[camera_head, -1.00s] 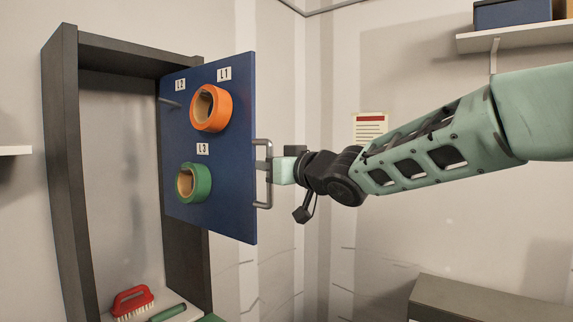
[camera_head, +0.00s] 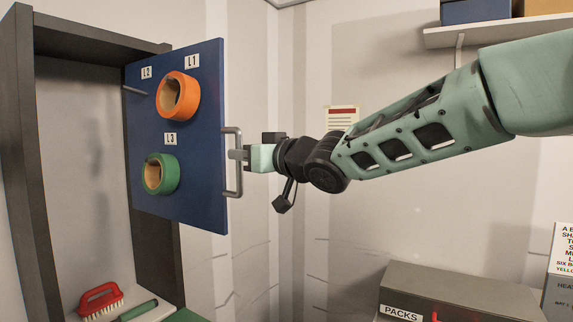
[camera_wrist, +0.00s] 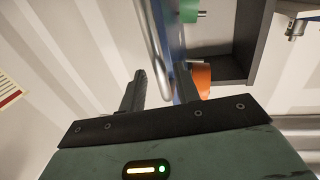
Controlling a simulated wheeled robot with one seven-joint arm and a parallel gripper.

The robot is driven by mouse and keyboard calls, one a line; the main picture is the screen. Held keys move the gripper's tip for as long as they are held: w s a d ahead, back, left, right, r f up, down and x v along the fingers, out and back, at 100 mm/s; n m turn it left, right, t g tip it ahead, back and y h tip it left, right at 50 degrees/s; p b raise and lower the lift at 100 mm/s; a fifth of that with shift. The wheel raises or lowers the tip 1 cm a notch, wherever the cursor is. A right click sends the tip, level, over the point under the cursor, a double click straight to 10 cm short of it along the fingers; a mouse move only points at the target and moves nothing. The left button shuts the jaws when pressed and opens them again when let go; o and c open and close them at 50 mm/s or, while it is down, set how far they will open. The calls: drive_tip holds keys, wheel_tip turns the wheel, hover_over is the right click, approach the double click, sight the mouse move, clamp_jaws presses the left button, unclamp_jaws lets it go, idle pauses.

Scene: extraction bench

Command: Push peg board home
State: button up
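The blue peg board (camera_head: 205,110) stands swung out from the dark cabinet frame (camera_head: 20,150), edge toward my arm. It carries an orange roll (camera_head: 190,97) by label L1 and a green roll (camera_head: 170,175) by L3; the peg (camera_head: 133,90) by L2 is bare. A grey handle (camera_head: 238,182) sits at the board's right edge. My gripper (camera_head: 238,154) is at the handle. In the wrist view the fingers (camera_wrist: 160,90) are spread, with the handle bar (camera_wrist: 150,45) running between them and space visible around it. Contact cannot be told.
A red brush (camera_head: 100,298) and a green-handled tool (camera_head: 138,311) lie on the cabinet floor. A grey box marked PACKS (camera_head: 450,295) stands lower right. A wall shelf (camera_head: 490,32) is at upper right. Wall space between board and box is clear.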

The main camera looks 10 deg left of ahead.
drive_tip(key=b+v, duration=0.4)
drive_tip(key=v, duration=1.1)
